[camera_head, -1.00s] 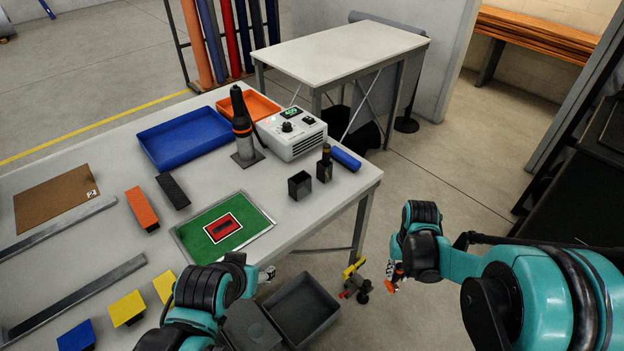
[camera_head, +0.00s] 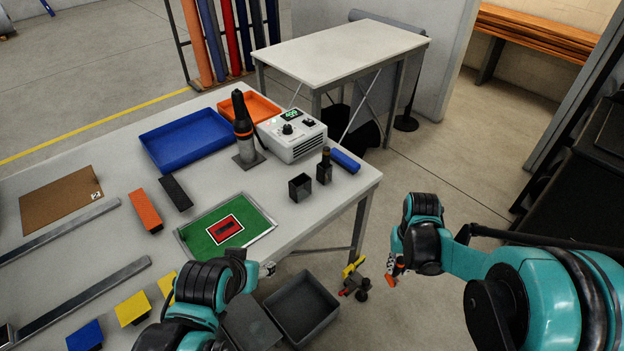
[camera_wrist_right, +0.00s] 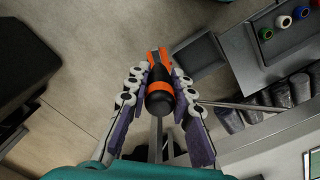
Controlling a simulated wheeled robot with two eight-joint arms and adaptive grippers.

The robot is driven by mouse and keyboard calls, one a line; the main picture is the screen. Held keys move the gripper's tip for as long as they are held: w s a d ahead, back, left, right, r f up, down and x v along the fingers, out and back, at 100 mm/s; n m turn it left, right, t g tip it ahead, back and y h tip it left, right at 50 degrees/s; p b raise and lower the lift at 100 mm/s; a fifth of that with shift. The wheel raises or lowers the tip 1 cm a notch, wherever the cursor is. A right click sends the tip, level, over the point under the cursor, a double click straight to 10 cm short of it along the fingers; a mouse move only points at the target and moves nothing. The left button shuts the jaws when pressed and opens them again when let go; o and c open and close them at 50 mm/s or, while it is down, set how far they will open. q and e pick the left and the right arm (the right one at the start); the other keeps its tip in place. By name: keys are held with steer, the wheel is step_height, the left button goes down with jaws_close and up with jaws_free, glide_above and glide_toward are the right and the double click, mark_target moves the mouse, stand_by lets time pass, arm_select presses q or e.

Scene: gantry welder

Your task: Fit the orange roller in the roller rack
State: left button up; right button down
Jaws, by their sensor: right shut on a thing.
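The orange roller (camera_wrist_right: 159,88) has a black body with an orange band and an orange forked end. My right gripper (camera_wrist_right: 160,92) is shut on it, with a finger on each side. In the head view my right gripper (camera_head: 395,270) is right of the table, over the floor, mostly behind my arm; a bit of orange shows below it. I cannot tell for sure which thing is the roller rack; a dark panel (camera_wrist_right: 240,45) with several coloured round ends is at upper right in the wrist view. My left gripper (camera_head: 267,269) is mostly hidden by its own arm, at the table's front edge.
The table (camera_head: 110,162) holds a blue tray (camera_head: 190,140), a white control box (camera_head: 292,135), a green mat (camera_head: 205,243) and a small black cup (camera_head: 300,187). A grey bin (camera_head: 325,325) and a yellow-and-red tool (camera_head: 353,270) are beyond its front edge.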

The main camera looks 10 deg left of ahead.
steer(key=shift+r+p, duration=1.95)
steer(key=shift+r, duration=0.9)
